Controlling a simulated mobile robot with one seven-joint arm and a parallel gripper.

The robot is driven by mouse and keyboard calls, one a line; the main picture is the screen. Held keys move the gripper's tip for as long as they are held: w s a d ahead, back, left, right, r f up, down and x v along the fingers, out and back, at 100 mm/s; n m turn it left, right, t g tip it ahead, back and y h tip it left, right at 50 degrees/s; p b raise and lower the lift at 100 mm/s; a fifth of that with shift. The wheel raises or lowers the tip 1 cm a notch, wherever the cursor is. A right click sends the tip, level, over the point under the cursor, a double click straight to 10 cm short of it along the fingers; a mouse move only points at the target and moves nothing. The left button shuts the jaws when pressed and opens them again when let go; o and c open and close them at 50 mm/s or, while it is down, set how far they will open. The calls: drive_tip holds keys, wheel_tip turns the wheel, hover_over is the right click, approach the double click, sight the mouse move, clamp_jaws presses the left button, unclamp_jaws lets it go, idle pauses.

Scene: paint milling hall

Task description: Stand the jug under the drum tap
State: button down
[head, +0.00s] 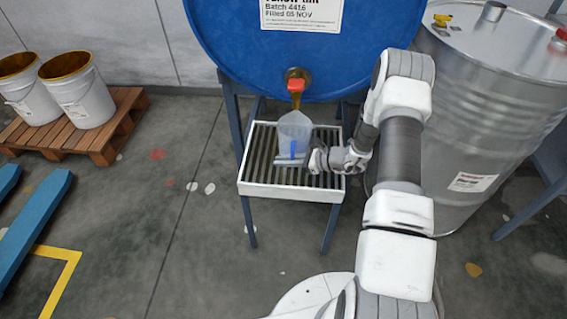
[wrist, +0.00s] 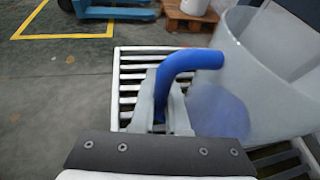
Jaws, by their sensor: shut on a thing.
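The jug (head: 294,128) is translucent with a blue handle (head: 293,148). In the head view it is upright at the slatted drip tray (head: 290,193), directly below the drum tap (head: 296,86); I cannot tell whether its base touches the slats. The tap has a red-orange handle and sits low on the blue drum (head: 290,50). My gripper (wrist: 160,110) is shut on the blue handle, which also shows in the wrist view (wrist: 190,62). The jug's wall (wrist: 270,75) fills the right of that view.
A large grey metal drum (head: 480,90) stands close on the right of the tray stand. White buckets (head: 80,90) sit on a wooden pallet (head: 105,145) at the left. Blue forks (head: 35,225) lie at far left.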

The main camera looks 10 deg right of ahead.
drive_tip(key=shift+f, duration=0.15)
drive_tip(key=c, duration=0.9)
unclamp_jaws()
